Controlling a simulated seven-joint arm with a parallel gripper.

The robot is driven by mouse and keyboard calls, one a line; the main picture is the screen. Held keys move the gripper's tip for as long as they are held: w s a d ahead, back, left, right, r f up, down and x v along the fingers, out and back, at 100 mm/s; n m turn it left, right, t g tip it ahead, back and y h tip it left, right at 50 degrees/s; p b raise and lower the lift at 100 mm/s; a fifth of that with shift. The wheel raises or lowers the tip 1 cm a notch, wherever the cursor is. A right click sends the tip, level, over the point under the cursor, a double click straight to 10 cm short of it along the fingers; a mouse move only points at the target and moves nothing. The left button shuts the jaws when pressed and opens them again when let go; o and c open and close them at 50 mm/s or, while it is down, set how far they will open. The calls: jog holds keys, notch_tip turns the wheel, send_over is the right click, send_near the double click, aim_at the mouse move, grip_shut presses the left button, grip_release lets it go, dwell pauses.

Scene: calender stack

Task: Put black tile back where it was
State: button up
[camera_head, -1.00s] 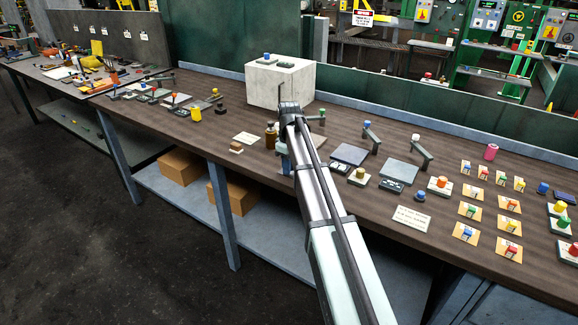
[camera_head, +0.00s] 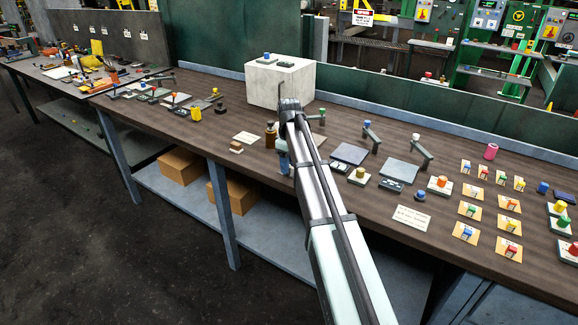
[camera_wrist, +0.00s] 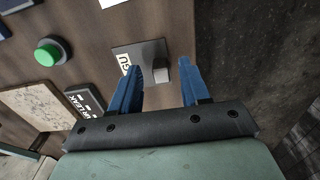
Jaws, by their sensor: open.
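My gripper (camera_wrist: 160,66) is open, with its two blue fingers apart, low over the table near its front edge. Between the fingertips in the wrist view is a small grey block (camera_wrist: 159,70) on a dark grey plate (camera_wrist: 126,57) with a white lettered label. I cannot tell whether the fingers touch the block. I cannot tell for sure which thing is the black tile. A small black block (camera_head: 220,109) lies on the table to the left in the head view. My arm hides most of my gripper there.
In the wrist view, a green button (camera_wrist: 47,52), a speckled beige board (camera_wrist: 38,108) and a dark labelled tile (camera_wrist: 88,103) lie left of my gripper. In the head view, a pale box (camera_head: 277,83) stands behind my arm. Many small tiles crowd the table's right side.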

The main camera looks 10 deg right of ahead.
notch_tip(320, 180, up, 11)
dwell(0.4)
